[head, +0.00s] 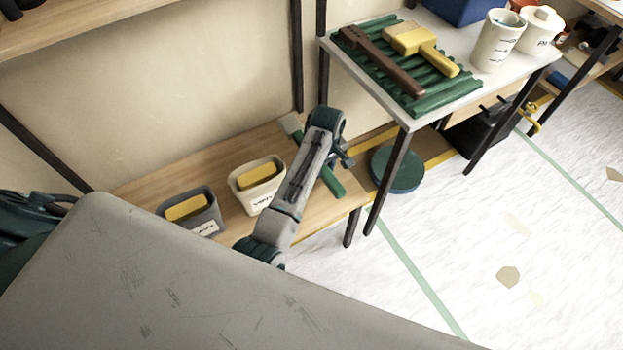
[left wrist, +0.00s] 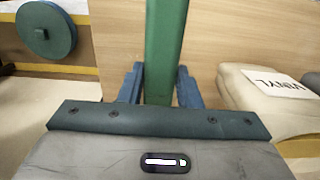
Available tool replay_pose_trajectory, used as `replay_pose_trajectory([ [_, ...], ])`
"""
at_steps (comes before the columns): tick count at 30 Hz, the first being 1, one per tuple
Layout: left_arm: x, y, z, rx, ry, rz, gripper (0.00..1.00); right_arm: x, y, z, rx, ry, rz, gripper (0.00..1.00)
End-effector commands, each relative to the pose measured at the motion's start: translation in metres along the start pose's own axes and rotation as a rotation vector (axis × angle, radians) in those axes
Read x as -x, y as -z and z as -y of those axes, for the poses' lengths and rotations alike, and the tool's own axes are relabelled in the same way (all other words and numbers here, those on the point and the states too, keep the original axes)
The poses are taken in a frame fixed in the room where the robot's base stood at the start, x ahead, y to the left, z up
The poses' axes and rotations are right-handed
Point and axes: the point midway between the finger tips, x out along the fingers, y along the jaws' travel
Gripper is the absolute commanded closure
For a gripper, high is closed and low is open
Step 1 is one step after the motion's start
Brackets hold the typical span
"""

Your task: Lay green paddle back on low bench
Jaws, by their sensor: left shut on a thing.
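The green paddle (head: 333,181) is over the right end of the low wooden bench (head: 140,190); a paler end (head: 291,125) shows beyond my arm. My left gripper (head: 343,155) is at the paddle, partly hidden behind my own arm links. In the left wrist view, the green paddle (left wrist: 165,50) runs straight out between the two blue fingers of my left gripper (left wrist: 159,86), which is shut on it. The bench top (left wrist: 218,35) lies behind it. I cannot tell whether the paddle touches the bench. My right gripper is not in view.
A cream bin (head: 258,188) and a grey bin (head: 190,213), each with a yellow block, stand on the bench left of the paddle. A round green lid-like disc (head: 397,169) lies to the right. A white-topped table (head: 420,122) with tools stands above right.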

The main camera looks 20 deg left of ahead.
Motion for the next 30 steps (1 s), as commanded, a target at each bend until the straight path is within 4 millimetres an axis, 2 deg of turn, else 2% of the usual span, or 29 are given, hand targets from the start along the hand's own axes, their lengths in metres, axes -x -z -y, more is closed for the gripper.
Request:
replay_pose_trajectory([
  [5,-0.004,0.0,0.0,0.0,0.0,-0.001,0.98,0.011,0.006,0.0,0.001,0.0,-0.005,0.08],
  [14,-0.007,0.0,0.0,0.0,0.001,0.0,0.98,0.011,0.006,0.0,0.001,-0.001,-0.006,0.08],
  [21,-0.045,0.0,0.0,0.0,0.001,0.0,0.98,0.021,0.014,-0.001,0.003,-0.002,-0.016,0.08],
  [28,-0.072,0.0,0.001,0.0,0.002,0.001,0.98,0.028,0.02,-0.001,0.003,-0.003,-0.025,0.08],
  [30,-0.083,0.0,0.001,0.001,0.002,0.001,0.98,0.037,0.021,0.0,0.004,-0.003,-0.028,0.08],
])
